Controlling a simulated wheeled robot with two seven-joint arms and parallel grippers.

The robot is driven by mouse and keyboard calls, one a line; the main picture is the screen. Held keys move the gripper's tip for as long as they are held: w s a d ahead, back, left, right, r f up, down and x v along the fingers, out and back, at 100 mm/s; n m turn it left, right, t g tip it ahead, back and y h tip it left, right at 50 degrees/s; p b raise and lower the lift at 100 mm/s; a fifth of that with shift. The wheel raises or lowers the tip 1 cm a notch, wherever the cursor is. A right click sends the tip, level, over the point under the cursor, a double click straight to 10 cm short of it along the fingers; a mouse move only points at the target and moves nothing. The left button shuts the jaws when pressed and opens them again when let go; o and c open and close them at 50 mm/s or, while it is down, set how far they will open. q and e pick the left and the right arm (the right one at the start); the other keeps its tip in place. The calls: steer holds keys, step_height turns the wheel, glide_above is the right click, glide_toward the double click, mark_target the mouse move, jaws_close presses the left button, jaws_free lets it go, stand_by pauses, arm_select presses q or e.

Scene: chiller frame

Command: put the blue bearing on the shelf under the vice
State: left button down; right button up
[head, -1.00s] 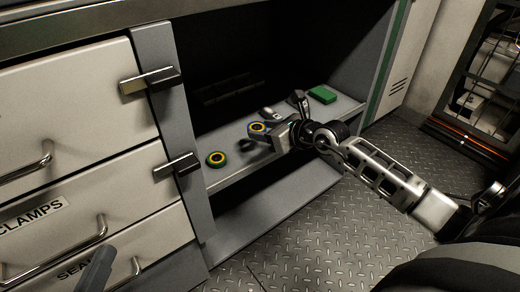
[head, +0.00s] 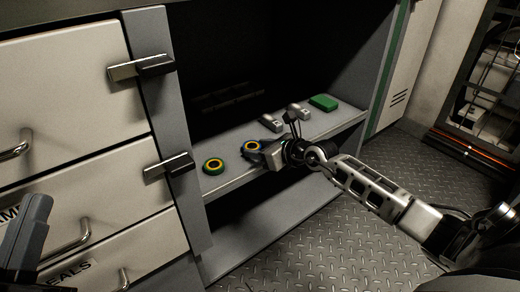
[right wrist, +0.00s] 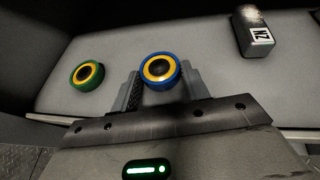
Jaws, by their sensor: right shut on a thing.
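The blue bearing (head: 251,147), with a yellow ring and dark centre, is at the front of the grey shelf (head: 232,181) inside the open cabinet. My right gripper (head: 259,150) is shut on it; in the right wrist view the bearing (right wrist: 159,70) sits between the two fingers. It is at or just above the shelf surface; I cannot tell if it touches. My left gripper (head: 27,232) shows at the lower left, away from the shelf; its jaws are unclear. No vice is in view.
A green bearing (head: 213,166) lies left of the blue one; it also shows in the right wrist view (right wrist: 88,75). Two grey blocks (head: 271,122) (head: 298,112) and a green box (head: 323,102) stand to the right. Drawers (head: 75,90) with protruding latches (head: 168,165) flank the left.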

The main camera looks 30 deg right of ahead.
steer(key=shift+f, duration=0.15)
arm_select(q)
steer(key=shift+r, duration=0.15)
arm_select(e)
steer(key=o, duration=1.1)
steer(key=shift+o, duration=0.2)
steer(key=shift+s+r, duration=0.25)
steer(key=shift+r, duration=0.05)
arm_select(q)
step_height(320, 180, down, 8)
steer(key=s+n+g+y+p, duration=0.2)
steer(key=n+g+y+p, duration=0.1)
steer(key=n+g+p, duration=0.1)
steer(key=shift+d+n+g+y+p, duration=0.3)
steer(key=shift+d+n+g+p, duration=0.2)
steer(key=shift+n, duration=0.4)
arm_select(e)
steer(key=v, duration=1.1)
steer(key=shift+s, duration=0.25)
arm_select(q)
steer(key=shift+s, duration=0.1)
arm_select(e)
steer(key=shift+d, duration=0.15)
